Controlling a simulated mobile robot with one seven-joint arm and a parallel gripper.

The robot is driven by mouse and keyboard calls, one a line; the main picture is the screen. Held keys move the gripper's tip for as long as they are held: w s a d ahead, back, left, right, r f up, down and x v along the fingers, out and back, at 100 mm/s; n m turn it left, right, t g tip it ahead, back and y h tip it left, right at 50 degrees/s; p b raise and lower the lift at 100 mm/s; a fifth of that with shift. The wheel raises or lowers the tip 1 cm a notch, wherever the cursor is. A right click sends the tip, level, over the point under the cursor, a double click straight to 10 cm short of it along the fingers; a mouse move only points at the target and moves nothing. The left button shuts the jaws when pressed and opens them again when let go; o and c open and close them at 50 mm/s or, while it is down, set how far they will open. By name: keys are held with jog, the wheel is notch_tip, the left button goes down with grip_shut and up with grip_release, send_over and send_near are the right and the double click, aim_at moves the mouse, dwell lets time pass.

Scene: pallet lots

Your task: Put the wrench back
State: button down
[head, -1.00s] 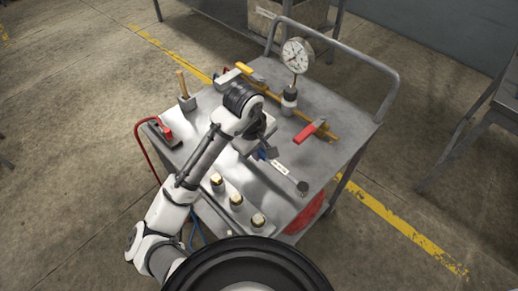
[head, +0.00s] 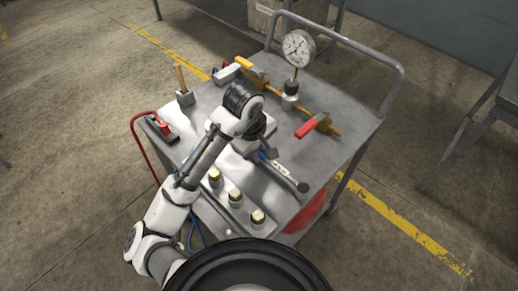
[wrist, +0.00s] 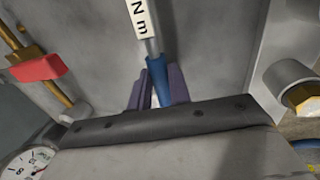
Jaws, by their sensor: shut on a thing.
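The wrench has a blue handle (wrist: 155,75), a white label with black lettering (wrist: 141,18) and a dark round head (head: 302,187). It points toward the cart's front right in the head view. My gripper (wrist: 154,92) is shut on the blue handle, with its purplish fingers on both sides of it. In the head view my wrist hides most of the grip. The wrench is over the grey cart top (head: 335,150); I cannot tell whether it touches the surface.
A dial gauge (head: 298,48) stands upright at the back. A red-handled clamp (head: 314,124) with a yellow bar lies behind the wrench. Several brass-topped fittings (head: 235,195) stand along the front. A wooden-handled tool (head: 181,80) and a red tool (head: 160,127) are at left.

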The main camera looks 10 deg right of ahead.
jog(key=shift+f, duration=0.35)
jog(key=c, duration=1.2)
grip_release()
notch_tip(320, 180, up, 14)
jog(key=s+a+p, duration=0.1)
jog(key=a, duration=0.1)
jog(key=shift+s+f, duration=0.2)
jog(key=shift+s, duration=0.1)
jog(key=shift+a, duration=0.1)
